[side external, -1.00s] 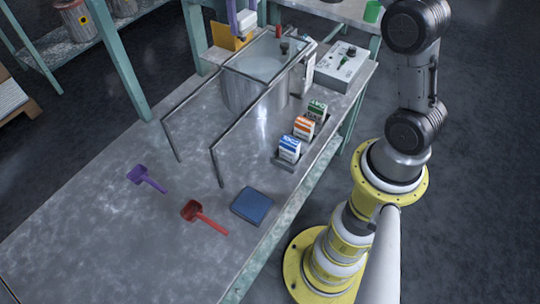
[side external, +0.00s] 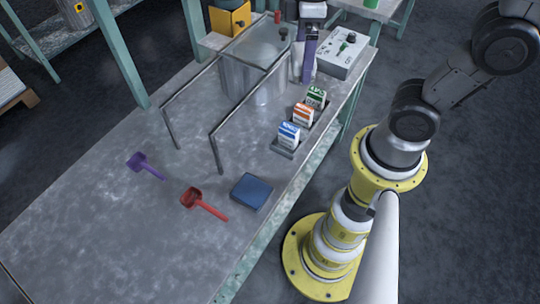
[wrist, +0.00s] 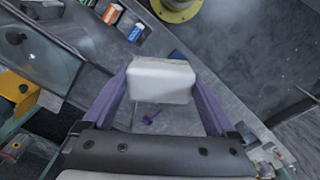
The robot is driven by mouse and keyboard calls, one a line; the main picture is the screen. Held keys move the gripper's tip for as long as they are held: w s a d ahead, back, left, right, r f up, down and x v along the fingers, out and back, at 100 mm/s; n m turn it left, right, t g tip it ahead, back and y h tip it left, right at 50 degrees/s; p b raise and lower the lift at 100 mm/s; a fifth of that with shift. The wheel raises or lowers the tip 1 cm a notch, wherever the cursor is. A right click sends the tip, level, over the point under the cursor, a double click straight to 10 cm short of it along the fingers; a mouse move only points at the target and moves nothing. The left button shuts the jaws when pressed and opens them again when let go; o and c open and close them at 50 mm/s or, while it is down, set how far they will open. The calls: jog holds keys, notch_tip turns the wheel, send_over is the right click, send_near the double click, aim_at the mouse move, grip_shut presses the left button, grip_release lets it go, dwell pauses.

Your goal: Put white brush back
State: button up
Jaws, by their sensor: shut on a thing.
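The white brush shows in the wrist view as a pale block (wrist: 161,82) squeezed between the two purple fingers of my gripper (wrist: 160,76). Its underside and any bristles are hidden. In the side view my gripper (side external: 307,62) is above the far right part of the bench, beside the metal pot and near the grey control box. The brush is mostly hidden there by the purple finger; a pale part (side external: 297,66) shows at its left.
A metal pot (side external: 252,84) stands between two rails. Several small cartons (side external: 302,115) sit in a holder along the right edge. The control box (side external: 341,60) is at the far right. A purple scoop (side external: 146,166), red scoop (side external: 203,202) and blue pad (side external: 251,191) lie on the near bench.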

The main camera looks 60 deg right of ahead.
jog(key=s+f+n, duration=0.2)
jog(key=s+f, duration=0.2)
jog(key=s, duration=0.5)
send_over(270, 169)
jog(key=f, duration=2.8)
jog(key=shift+s+f, duration=0.25)
jog(key=shift+w+f, duration=0.15)
jog(key=shift+f, duration=0.75)
jog(key=shift+w+f, duration=0.1)
jog(key=shift+f, duration=0.8)
jog(key=shift+f, duration=0.15)
jog(key=o, duration=1)
jog(key=shift+c, duration=0.2)
